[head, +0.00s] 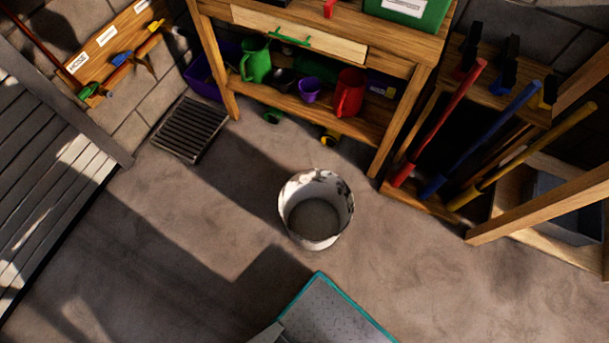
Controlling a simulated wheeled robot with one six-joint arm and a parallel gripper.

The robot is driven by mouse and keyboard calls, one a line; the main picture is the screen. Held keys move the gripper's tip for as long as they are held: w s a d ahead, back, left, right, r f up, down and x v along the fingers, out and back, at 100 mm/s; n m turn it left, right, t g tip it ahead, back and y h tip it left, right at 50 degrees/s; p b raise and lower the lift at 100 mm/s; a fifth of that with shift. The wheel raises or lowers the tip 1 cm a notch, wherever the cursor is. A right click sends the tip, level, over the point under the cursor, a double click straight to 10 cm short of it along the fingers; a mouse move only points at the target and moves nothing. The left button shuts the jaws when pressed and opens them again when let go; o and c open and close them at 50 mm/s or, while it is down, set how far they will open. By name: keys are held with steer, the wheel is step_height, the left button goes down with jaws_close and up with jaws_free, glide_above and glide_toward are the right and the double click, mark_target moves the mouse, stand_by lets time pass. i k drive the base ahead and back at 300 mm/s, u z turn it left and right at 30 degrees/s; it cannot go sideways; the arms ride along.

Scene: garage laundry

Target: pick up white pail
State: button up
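The white pail (329,232) stands upright on the concrete floor in the middle of the head view. It is open at the top and looks empty, with dark patches on its rim and inner wall. No handle can be made out clearly. My gripper is not in view, so I cannot tell whether it is open or shut.
A wooden workbench (400,125) with jugs on its lower shelf stands behind the pail. A rack with red, blue and yellow long handles (520,165) is at the right. A floor grate (189,129) lies at the left. Bare floor surrounds the pail.

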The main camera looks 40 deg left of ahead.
mark_target(316, 204)
steer(key=u, duration=2.25)
steer(key=k, duration=0.5)
steer(key=z, duration=0.85)
steer(key=i, duration=1.05)
steer(key=u, duration=0.65)
